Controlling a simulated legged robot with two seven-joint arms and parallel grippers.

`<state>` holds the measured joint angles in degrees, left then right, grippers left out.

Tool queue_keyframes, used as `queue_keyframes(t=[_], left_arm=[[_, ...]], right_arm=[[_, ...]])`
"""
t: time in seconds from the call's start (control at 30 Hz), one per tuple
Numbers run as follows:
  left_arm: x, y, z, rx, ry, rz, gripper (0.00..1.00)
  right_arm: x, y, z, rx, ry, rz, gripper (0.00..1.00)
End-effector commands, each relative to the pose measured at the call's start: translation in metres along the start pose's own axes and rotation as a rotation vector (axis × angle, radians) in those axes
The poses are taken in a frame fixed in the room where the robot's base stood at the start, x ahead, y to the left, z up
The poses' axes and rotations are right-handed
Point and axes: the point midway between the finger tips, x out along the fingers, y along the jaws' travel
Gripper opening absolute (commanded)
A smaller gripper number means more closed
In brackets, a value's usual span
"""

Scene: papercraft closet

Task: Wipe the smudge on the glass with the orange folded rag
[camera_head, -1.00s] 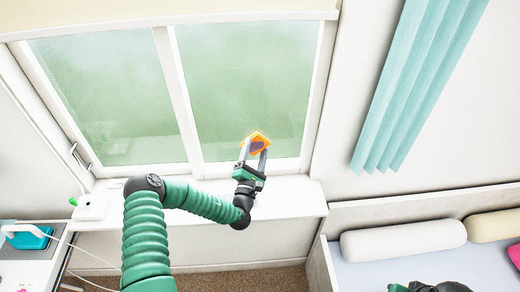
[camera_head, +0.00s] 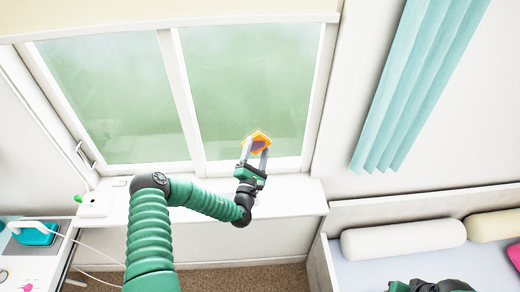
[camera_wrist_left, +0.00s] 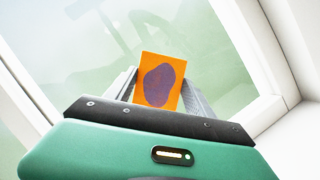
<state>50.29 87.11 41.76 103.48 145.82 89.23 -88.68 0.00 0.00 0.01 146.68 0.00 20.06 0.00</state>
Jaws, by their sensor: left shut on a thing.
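My left gripper (camera_head: 256,150) is in front of the right window pane (camera_head: 255,75), near its lower edge. It is shut on the orange folded rag (camera_head: 264,136), whose upper part sticks out past the fingertips. In the left wrist view the rag (camera_wrist_left: 149,63) is an orange square between the fingers (camera_wrist_left: 157,97), close to the glass (camera_wrist_left: 215,50). A dark purple patch (camera_wrist_left: 159,86) shows over the rag's middle; I cannot tell whether it lies on the rag or is the smudge on the glass. Contact between rag and glass is unclear.
A white window sill (camera_head: 290,195) runs below the window. Teal curtains (camera_head: 415,90) hang at the right. A bed with a white bolster (camera_head: 403,239) is at lower right. A white box (camera_head: 96,204) sits on the sill's left end.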

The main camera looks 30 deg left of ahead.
Motion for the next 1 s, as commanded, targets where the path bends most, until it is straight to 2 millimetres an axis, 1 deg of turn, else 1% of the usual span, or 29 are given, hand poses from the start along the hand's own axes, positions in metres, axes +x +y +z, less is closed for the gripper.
queue_keyframes(t=[0.2,0.4,0.5,0.83,0.93,1.0], left_arm=[[-0.022,0.002,0.013,-0.001,0.001,-0.003,0.14],[-0.045,0.002,0.022,-0.001,-0.001,-0.003,0.14],[-0.053,0.001,0.025,0.0,-0.001,-0.003,0.14],[-0.056,0.0,0.025,0.0,-0.001,-0.002,0.14],[-0.06,0.002,0.028,-0.001,0.0,-0.002,0.14],[-0.067,0.002,0.032,-0.002,0.0,-0.004,0.14]], right_arm=[[-0.019,0.0,-0.005,0.0,0.0,0.0,0.43],[-0.032,0.0,-0.008,0.0,0.0,0.0,0.43],[-0.035,0.0,-0.008,0.0,0.0,0.0,0.43],[-0.035,0.0,-0.008,0.0,0.0,0.0,0.43],[-0.041,0.0,-0.01,0.0,0.0,0.0,0.43],[-0.048,0.0,-0.011,0.0,0.0,0.0,0.43]])
